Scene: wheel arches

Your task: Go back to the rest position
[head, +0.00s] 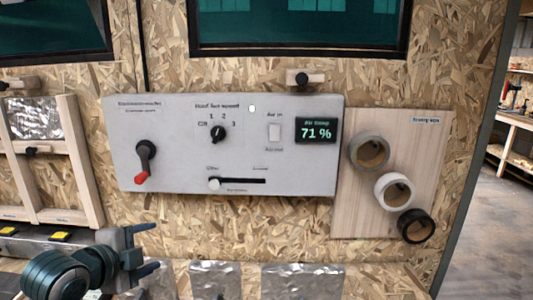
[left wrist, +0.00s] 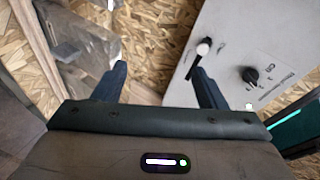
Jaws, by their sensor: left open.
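My left gripper (head: 153,247) is at the lower left of the head view, below the grey control panel (head: 180,120). Its two fingers are apart, with nothing between them. In the left wrist view the open fingers (left wrist: 160,84) point toward the wall, and the panel (left wrist: 235,50) shows tilted at upper right. The right gripper is in neither view.
The panel has a red-handled lever (head: 146,162), a black rotary knob (head: 218,134), a slider knob (head: 214,184) at its slot's left end and a display (head: 316,130) reading 71 %. Several tape rolls (head: 355,152) hang on a wooden board (head: 430,150) at right.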

